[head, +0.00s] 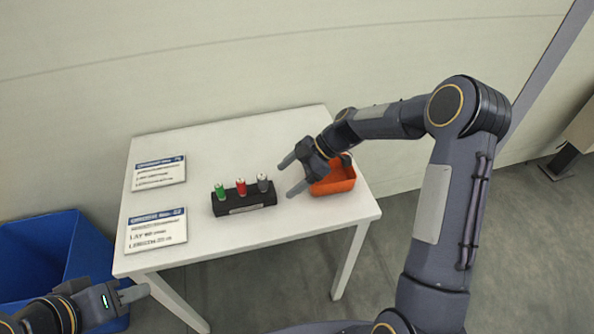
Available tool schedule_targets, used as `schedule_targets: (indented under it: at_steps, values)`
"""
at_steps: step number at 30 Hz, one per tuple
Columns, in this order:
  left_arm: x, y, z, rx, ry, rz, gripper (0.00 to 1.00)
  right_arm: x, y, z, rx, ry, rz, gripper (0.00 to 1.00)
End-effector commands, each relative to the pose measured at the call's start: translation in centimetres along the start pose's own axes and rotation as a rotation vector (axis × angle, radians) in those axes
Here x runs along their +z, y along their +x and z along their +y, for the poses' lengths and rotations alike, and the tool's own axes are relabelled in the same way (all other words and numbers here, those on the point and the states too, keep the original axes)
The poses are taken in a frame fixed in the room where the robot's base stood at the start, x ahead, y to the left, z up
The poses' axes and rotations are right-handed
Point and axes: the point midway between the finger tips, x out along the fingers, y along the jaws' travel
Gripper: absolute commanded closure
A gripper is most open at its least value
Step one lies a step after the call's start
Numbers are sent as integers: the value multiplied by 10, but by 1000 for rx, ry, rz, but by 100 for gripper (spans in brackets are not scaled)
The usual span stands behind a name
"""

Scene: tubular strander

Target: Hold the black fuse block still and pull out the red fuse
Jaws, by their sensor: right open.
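The black fuse block (245,204) lies on the white table (285,232), with three fuses standing upright in it. The red fuse (241,187) is in the middle, the green fuse (220,191) on the left and the grey fuse (263,183) on the right. My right gripper (288,178) is open and empty, just right of the block, its fingers pointing left toward the grey fuse. My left gripper (140,293) is low at the left, in front of the table's front left corner and apart from the block. Whether its fingers are apart is unclear.
An orange tray (335,182) sits on the table's right side, partly hidden by my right gripper. Two printed cards, a rear one (159,173) and a front one (157,231), lie on the left. A blue bin (62,240) stands on the floor at the left. The table front is clear.

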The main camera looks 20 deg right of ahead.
Motion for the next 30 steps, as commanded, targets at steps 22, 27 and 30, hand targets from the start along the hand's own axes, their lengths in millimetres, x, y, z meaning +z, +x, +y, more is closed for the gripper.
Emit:
schedule_targets:
  at_steps: [22, 27, 30]
  values:
    - [19, 38, -17, 0, 0, 0, 64, 0, 62, 0, -1, 0, 0, 22]
    - [19, 38, -17, 0, 0, 0, 64, 0, 61, 0, -1, 1, 0, 22]
    - [19, 38, -17, 0, 0, 0, 64, 0, 61, 0, -1, 1, -1, 22]
